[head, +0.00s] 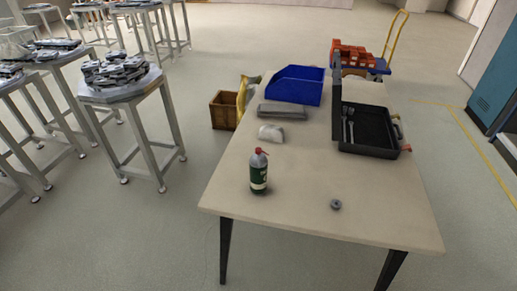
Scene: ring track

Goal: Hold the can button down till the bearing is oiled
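A dark green oil can (258,174) with a pale label and a red top (259,151) stands upright near the front left of the table. The red top is small, so I cannot make out the button on it clearly. A small grey ring-shaped bearing (336,204) lies flat on the table to the right of the can, apart from it. I cannot tell from here whether there is oil on it. My gripper is not in view.
The beige table (300,222) also holds a blue bin (296,86), a grey flat block (282,111), a white cloth-like lump (271,134) and an open black toolbox (368,134). Metal stools (124,87) stand at left. The table's front is mostly clear.

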